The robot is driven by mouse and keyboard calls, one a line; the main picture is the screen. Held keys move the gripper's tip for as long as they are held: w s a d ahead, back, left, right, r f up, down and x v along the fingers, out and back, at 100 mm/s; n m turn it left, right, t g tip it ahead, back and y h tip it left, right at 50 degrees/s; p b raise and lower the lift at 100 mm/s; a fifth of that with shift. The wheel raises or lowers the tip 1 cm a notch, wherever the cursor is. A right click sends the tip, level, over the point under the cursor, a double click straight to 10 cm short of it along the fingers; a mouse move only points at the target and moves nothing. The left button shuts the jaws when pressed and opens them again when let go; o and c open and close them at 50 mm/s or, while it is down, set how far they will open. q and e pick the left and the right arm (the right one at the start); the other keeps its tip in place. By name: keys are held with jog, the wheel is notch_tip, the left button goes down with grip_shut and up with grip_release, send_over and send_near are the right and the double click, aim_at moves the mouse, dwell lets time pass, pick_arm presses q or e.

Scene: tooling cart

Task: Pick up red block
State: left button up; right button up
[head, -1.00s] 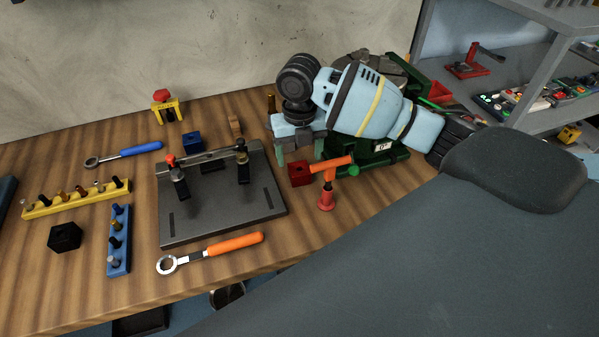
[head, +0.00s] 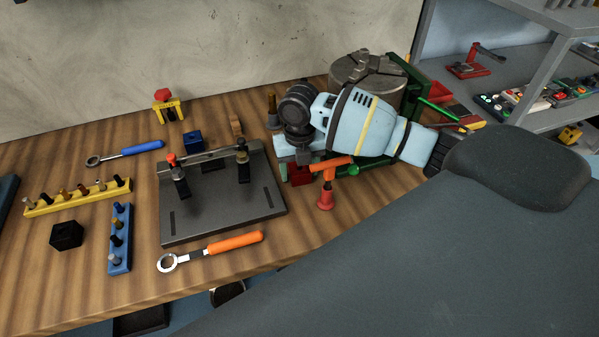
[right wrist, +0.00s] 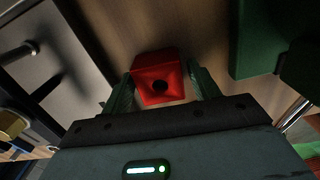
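The red block (head: 300,176) sits on the wooden workbench, just right of the dark fixture plate (head: 225,205). In the head view my right gripper (head: 296,170) is low over it and hides part of it. In the right wrist view the red block (right wrist: 158,72), with a dark round hole, lies between the two green fingers of the right gripper (right wrist: 162,80). The fingers stand apart on either side of it, with narrow gaps showing. My left gripper is in neither view.
An orange-and-red clamp (head: 326,185) stands close to the block's right. A green-framed vise (head: 415,95) and a round grey chuck (head: 365,70) are behind my right arm. An orange-handled wrench (head: 215,248) lies in front of the plate.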

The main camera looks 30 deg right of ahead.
aim_at(298, 171)
jog(key=c, duration=0.9)
jog(key=shift+r, duration=0.2)
jog(key=shift+r, duration=0.6)
jog(key=shift+a+r, duration=0.2)
jog(key=shift+r, duration=0.85)
jog(key=s+a, duration=0.2)
jog(key=a, duration=0.2)
jog(key=s+a+r, duration=0.1)
jog(key=s+a, duration=0.1)
jog(key=a, duration=0.2)
jog(key=s+a, duration=0.2)
jog(key=a, duration=0.3)
jog(key=shift+s+a+r, duration=0.1)
jog(key=shift+s+r, duration=0.05)
jog(key=shift+s, duration=0.05)
jog(key=shift+s+a, duration=0.2)
jog(key=shift+a, duration=0.25)
